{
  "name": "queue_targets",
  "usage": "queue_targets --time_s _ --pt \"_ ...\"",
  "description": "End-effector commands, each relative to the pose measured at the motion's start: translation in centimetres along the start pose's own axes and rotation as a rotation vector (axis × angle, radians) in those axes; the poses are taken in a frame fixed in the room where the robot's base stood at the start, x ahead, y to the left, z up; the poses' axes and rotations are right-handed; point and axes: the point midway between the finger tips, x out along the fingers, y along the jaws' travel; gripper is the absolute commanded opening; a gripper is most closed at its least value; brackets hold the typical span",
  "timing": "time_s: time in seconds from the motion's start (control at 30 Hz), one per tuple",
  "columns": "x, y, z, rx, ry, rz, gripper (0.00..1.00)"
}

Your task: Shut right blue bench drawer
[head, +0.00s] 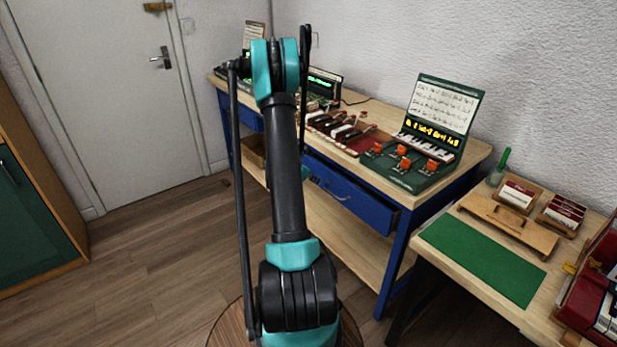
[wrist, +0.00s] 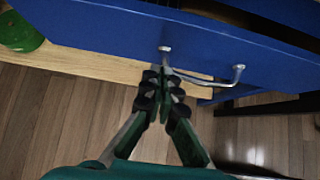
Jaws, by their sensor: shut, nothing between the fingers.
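The right blue bench drawer (head: 365,205) is under the wooden bench top in the head view. Its front stands out a little from the bench frame, so it is partly open. In the wrist view the blue drawer front (wrist: 205,45) fills the upper part, with a dark gap above it. Its metal handle (wrist: 238,74) runs along the front. My gripper (wrist: 166,76) is shut and empty at the left end of the handle, close to the front. I cannot tell whether it touches. In the head view my arm hides most of the gripper.
The wooden bench (head: 472,158) carries a green keyboard case (head: 415,170) and piano key parts. A second table with a green mat (head: 485,262) stands at the right. A green cabinet (head: 20,220) is at the left. The floor between is clear.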

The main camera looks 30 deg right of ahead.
Motion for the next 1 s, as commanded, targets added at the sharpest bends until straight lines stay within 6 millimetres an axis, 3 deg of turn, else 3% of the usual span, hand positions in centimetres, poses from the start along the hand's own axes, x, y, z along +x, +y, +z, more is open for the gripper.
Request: queue_targets --time_s 0.3,0.77,1.0 --pt "2.5 0.0 2.6 0.001 0.001 0.000 0.00" --pt "2.8 0.0 3.0 0.000 0.001 0.000 0.00" --pt "5.4 0.0 5.5 0.002 0.000 -0.002 0.00"
